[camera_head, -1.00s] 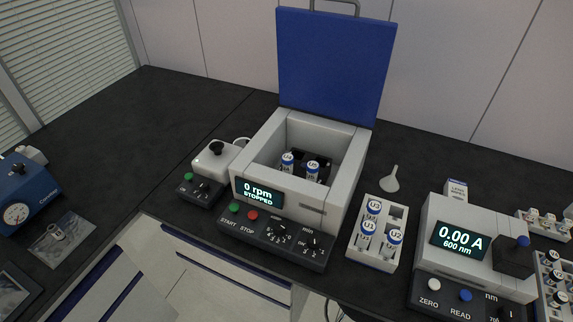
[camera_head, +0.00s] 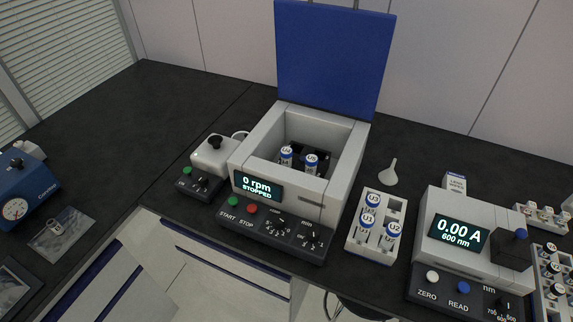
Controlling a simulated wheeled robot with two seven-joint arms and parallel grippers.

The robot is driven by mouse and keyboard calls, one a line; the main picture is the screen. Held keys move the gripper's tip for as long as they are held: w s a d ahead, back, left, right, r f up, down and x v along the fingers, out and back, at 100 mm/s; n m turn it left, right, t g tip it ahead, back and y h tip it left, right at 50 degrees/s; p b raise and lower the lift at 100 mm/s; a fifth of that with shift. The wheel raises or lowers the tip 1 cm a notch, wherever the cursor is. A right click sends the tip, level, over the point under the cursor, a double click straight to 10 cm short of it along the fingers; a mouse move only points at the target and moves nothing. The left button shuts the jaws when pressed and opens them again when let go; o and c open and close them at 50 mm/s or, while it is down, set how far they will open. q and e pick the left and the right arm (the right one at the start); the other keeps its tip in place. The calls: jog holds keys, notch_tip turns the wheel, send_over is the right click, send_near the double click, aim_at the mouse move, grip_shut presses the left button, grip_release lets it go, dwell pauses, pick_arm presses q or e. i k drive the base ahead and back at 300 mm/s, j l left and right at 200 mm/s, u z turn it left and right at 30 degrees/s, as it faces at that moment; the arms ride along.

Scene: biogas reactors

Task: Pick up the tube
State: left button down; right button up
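Two blue-capped tubes stand inside the open centrifuge (camera_head: 345,180): a left tube (camera_head: 285,157) and a right tube marked U5 (camera_head: 311,163). Three more blue-capped tubes stand in the white rack (camera_head: 356,247) right of the centrifuge: U3 (camera_head: 372,202), U1 (camera_head: 366,224) and U2 (camera_head: 391,236). The frames do not show which tube is meant. The centrifuge's blue lid (camera_head: 333,55) is raised, and its display reads 0 rpm, stopped. Neither of my grippers is in view.
A photometer (camera_head: 428,215) reading 0.00 A stands right of the rack, with more small vials (camera_head: 549,268) at the far right. A small mixer (camera_head: 212,155) is left of the centrifuge. The dark bench (camera_head: 130,125) is clear at back left.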

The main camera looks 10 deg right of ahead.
aim_at(285, 152)
jog(key=j+z, duration=0.3)
jog(key=z, duration=0.2)
jog(key=k+j+z, duration=0.15)
jog(key=z, duration=0.35)
jog(key=k+j+z, duration=0.15)
jog(key=z, duration=0.3)
jog(key=j, duration=0.1)
